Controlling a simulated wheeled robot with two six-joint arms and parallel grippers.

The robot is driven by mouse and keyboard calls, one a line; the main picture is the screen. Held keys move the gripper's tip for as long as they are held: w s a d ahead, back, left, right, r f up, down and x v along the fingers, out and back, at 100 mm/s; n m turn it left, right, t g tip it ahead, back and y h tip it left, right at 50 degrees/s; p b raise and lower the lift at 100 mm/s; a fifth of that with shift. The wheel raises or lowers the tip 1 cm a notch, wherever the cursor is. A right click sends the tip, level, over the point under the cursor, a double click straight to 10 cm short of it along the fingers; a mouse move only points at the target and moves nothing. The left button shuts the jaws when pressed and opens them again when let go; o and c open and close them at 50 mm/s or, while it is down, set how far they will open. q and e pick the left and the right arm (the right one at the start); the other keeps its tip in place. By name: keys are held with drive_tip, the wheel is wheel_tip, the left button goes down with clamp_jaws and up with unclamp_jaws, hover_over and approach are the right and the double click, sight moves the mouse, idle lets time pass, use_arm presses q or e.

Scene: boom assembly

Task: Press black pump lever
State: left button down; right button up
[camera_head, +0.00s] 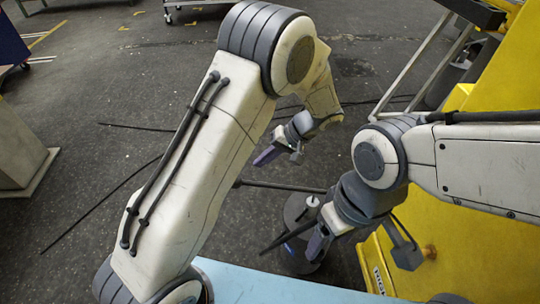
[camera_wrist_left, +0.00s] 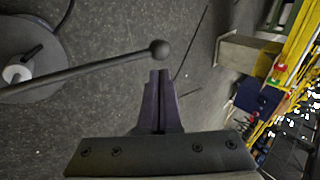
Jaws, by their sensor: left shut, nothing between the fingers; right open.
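The black pump lever (camera_head: 280,186) is a thin dark rod with a ball end, running left from the round grey pump base (camera_head: 296,207). In the left wrist view the lever (camera_wrist_left: 95,69) crosses from the left, its ball just beyond my fingertips. My left gripper (camera_head: 259,161) is shut and empty, above and near the ball end in the head view. The left wrist view shows its fingers together (camera_wrist_left: 160,76); whether they touch the ball I cannot tell. My right gripper (camera_head: 288,252) is open beside the pump base and partly covers it.
A yellow machine (camera_head: 450,240) fills the right side, with a grey bracket (camera_head: 404,250) near my right arm. A light blue surface (camera_head: 260,285) lies at the bottom. Thin dark cables (camera_head: 95,210) lie on the floor at the left. The floor left of the lever is mostly clear.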

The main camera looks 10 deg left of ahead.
sight(246, 183)
use_arm(q)
drive_tip(key=x, duration=0.8)
drive_tip(key=shift+a+f, duration=0.2)
drive_tip(key=shift+f, duration=0.1)
use_arm(e)
drive_tip(key=shift+f, duration=0.35)
